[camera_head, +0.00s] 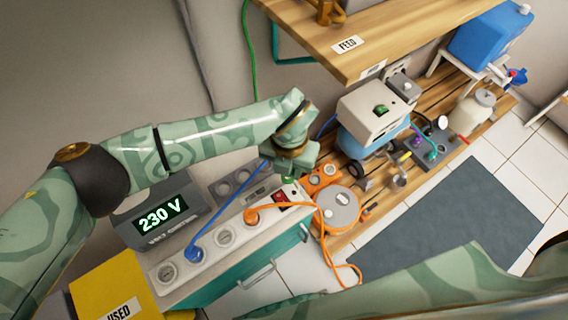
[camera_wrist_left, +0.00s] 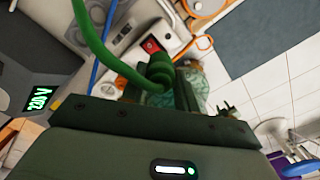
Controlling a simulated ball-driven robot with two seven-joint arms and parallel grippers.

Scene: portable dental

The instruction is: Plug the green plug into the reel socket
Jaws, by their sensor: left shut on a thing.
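My left gripper (camera_head: 291,160) is shut on the green plug (camera_wrist_left: 160,72), whose green cable (camera_wrist_left: 101,48) loops up and left in the left wrist view. In the head view the gripper hangs over the far end of the white power strip (camera_head: 222,237), near its red switch (camera_head: 281,197), and mostly hides the plug. The orange reel (camera_head: 338,206), with a grey round face, stands just to the right of the gripper. An orange part with round fittings (camera_head: 322,174) adjoins it. I cannot make out its socket clearly. My right gripper is not in view.
A blue plug (camera_head: 194,252) and an orange plug (camera_head: 251,215) sit in the strip. The orange cable (camera_head: 326,238) runs towards the reel. A voltage display (camera_head: 160,215) reads 230 V. A wooden shelf (camera_head: 390,25) overhangs the bench behind. A grey mat (camera_head: 440,225) lies on the floor.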

